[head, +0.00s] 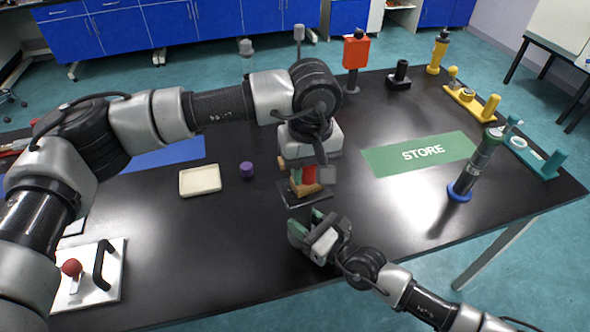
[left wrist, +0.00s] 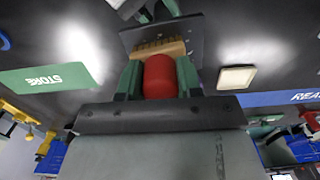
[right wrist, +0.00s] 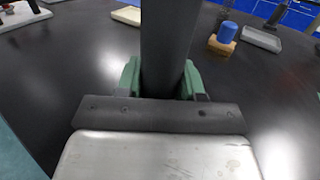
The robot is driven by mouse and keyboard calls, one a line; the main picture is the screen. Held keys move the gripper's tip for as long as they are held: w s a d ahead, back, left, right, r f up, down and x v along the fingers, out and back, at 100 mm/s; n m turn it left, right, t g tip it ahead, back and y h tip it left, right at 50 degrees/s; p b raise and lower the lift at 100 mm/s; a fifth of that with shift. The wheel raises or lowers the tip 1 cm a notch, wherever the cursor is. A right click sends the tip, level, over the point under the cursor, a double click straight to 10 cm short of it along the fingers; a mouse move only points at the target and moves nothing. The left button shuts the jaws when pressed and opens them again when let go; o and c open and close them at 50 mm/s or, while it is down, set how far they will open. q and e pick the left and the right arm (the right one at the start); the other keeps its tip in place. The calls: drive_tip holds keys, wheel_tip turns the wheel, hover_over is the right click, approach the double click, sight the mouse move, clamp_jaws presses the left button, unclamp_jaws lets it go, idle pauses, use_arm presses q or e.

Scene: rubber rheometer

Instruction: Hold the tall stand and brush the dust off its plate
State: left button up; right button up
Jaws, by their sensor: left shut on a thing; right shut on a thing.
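My left gripper (head: 306,172) is shut on the red handle of a brush with a wooden head (head: 305,190). In the left wrist view the red handle (left wrist: 160,76) sits between green fingers, with the wooden head (left wrist: 158,49) over the stand's dark plate (left wrist: 195,35). The plate (head: 291,198) is partly covered by the brush; whether the bristles touch it I cannot tell. My right gripper (head: 308,226) is shut on the tall stand's dark column (right wrist: 168,50), below the plate. The stand's foot is hidden. No dust can be made out.
A cream tray (head: 200,180) and a purple cylinder (head: 246,169) are left of the plate. A blue-topped tan block (right wrist: 222,45) shows in the right wrist view.

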use_arm(q)
drive_tip(key=d, duration=0.1)
drive_tip(key=w+d, duration=0.1)
drive_tip(key=d, duration=0.1)
drive_tip(key=shift+w, duration=0.1)
drive_tip(key=shift+s+a, duration=0.5)
drive_tip(key=shift+a, duration=0.7)
drive_tip(key=shift+s+a, duration=0.45)
drive_tip(key=shift+a, duration=0.7)
drive_tip(key=shift+s+a, duration=0.5)
drive_tip(key=shift+a, duration=0.7)
wheel_tip(320, 180, up, 8)
drive_tip(key=shift+d, duration=0.15)
use_arm(e)
drive_tip(key=o, duration=1.1)
drive_tip(key=shift+d, duration=0.1)
drive_tip(key=v, duration=1.1)
drive_tip(key=shift+s+d, duration=0.3)
